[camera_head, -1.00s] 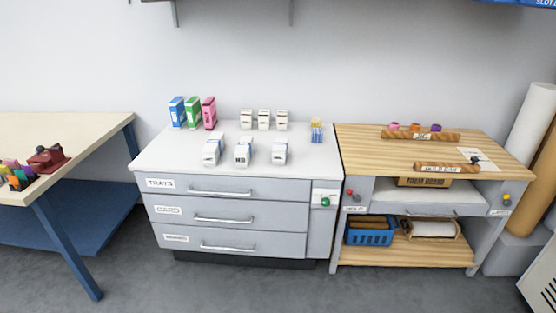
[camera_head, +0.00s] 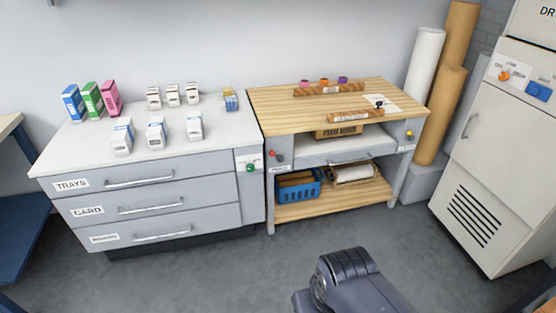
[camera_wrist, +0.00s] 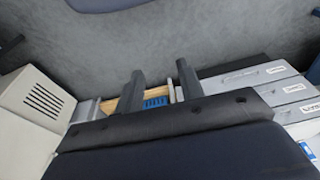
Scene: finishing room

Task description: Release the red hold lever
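The red hold lever (camera_head: 271,153) is a small red knob on the grey left side panel of the wooden-topped bench (camera_head: 270,98). A small white label (camera_head: 280,169) sits below it. In the wrist view the lever cannot be made out. My gripper (camera_wrist: 160,78) shows there as two dark fingers standing apart with nothing between them. It is well away from the bench, which appears small beyond the fingers. In the head view my dark arm rises at the bottom, and the fingers are not visible.
A green knob (camera_head: 250,167) is on the drawer cabinet (camera_head: 150,180) left of the lever. A yellow knob (camera_head: 409,134) is on the bench's right side. A blue basket (camera_head: 298,186) sits on the lower shelf. A white machine (camera_head: 505,150) stands at right. The floor (camera_head: 250,275) ahead is clear.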

